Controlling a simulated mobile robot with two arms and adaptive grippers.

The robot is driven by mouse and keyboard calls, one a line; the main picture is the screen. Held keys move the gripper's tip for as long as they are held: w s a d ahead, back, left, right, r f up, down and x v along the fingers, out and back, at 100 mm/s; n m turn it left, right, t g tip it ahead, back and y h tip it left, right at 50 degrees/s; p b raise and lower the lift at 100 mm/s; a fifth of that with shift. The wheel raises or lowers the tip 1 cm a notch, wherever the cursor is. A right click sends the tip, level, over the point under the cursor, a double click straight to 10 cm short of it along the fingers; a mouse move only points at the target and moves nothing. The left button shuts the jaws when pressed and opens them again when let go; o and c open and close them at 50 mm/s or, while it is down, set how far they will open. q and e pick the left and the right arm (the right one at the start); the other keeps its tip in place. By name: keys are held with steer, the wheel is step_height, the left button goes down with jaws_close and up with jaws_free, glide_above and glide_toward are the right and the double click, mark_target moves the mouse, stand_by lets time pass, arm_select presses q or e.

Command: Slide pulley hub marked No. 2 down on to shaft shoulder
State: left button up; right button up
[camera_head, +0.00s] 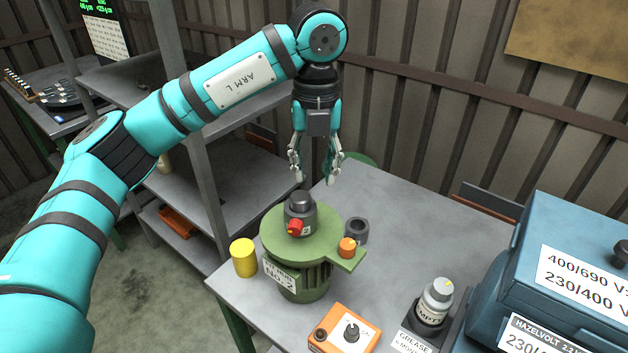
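The tag's number is not legible. A separate dark grey ring (357,229) with an open bore is just right of the flange. My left gripper (314,178) points down above the hub, open and empty, apart from it. My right gripper is not in view.
An orange cap (347,246) sits on the flange's right lug. A yellow cylinder (244,257), an orange box with a knob (345,330), a grease bottle (435,303) and a blue cabinet (560,270) stand around. The table (415,205) is clear behind and right of the unit.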

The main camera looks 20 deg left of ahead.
arm_select(q)
step_height(320, 180, up, 8)
steer(key=shift+d+r, duration=0.15)
stand_by(0.4)
